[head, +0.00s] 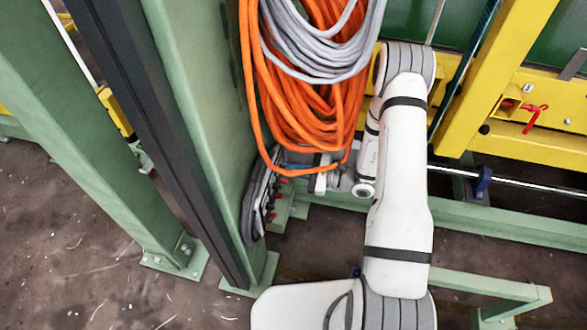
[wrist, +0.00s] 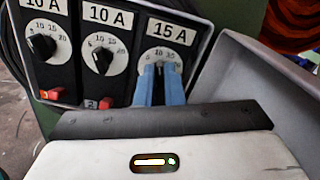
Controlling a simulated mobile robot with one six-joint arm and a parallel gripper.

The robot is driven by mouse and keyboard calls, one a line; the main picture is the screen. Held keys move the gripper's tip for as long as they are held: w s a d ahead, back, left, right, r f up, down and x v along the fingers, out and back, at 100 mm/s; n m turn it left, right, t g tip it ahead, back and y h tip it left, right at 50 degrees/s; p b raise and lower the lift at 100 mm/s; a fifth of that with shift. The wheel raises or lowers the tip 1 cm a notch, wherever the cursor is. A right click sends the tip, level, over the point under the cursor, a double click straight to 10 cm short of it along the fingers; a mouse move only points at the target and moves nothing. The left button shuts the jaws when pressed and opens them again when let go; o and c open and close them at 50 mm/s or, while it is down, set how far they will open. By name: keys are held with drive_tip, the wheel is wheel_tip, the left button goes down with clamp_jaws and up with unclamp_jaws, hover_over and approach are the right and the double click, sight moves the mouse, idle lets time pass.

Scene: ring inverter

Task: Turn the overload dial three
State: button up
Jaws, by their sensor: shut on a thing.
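The control panel (wrist: 75,75) fills the upper left of the wrist view, with three round dials in a row. The third dial (wrist: 150,56), on the right under a 15 A label, has a white face with a printed scale. My gripper (wrist: 160,70) has its blue fingers shut on the third dial's knob. The fingers hide most of that knob, so its setting cannot be read. In the head view the panel (head: 257,200) shows edge-on on the green post, and my gripper (head: 290,167) reaches it from the right, partly behind orange cable.
The left dial (wrist: 41,46) and middle dial (wrist: 102,60), both labelled 10 A, sit beside it with red switches (wrist: 52,93) below. Orange cable loops (head: 300,90) and grey cable (head: 325,45) hang just above my gripper. A green post (head: 190,100) bears the panel.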

drive_tip(key=shift+d, duration=0.2)
clamp_jaws()
drive_tip(key=shift+s+a, duration=0.1)
drive_tip(key=shift+a, duration=0.05)
drive_tip(key=shift+m+p, duration=2.2)
drive_tip(key=shift+m, duration=1.6)
drive_tip(key=shift+a, duration=0.1)
drive_tip(key=o, duration=0.6)
unclamp_jaws()
drive_tip(key=shift+w, duration=0.2)
